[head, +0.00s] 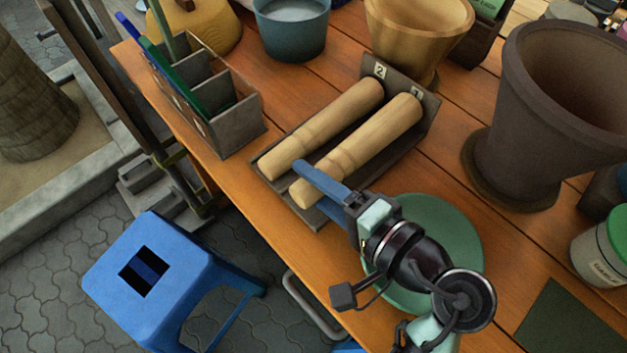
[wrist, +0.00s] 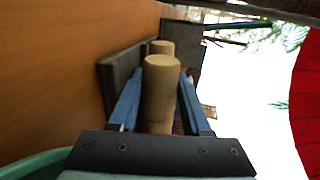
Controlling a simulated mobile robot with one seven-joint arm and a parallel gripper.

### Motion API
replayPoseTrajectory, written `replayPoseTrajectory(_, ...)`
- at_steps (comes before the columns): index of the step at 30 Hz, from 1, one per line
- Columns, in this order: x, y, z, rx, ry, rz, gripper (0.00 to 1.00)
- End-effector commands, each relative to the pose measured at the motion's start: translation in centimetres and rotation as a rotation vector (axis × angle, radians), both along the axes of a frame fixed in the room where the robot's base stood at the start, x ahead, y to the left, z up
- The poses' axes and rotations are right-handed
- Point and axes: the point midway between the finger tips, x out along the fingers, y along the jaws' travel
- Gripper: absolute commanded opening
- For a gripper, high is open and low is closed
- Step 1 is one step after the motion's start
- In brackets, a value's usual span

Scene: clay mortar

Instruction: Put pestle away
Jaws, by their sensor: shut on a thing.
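Two pale wooden pestles lie side by side in a dark tray (head: 433,117) with number labels at its back end. The left pestle (head: 330,125) lies in the left slot. The right pestle (head: 365,146) lies in the right slot or just above it; I cannot tell if it touches the tray floor. My gripper (head: 308,188) is shut on the near end of the right pestle, with its blue fingers on either side. In the wrist view the held pestle (wrist: 160,85) stands between the fingers (wrist: 157,105), and the other pestle (wrist: 162,47) shows behind it.
A grey divided holder (head: 237,128) stands left of the tray. A wooden mortar (head: 420,30) and a blue-grey pot (head: 292,30) stand behind it. A large dark mortar (head: 545,110) stands right. A green plate (head: 460,235) lies beneath my arm.

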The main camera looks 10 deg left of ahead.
Motion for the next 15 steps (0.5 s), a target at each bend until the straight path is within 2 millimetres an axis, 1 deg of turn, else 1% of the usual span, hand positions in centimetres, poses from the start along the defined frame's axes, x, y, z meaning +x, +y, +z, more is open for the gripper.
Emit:
replayPoseTrajectory(10,0.01,0.01,0.17,0.0,-0.004,0.001,0.0)
replayPoseTrajectory(11,0.01,0.01,0.17,0.0,-0.004,0.001,0.52)
replayPoseTrajectory(15,0.0,0.01,0.11,0.0,-0.002,0.001,0.77)
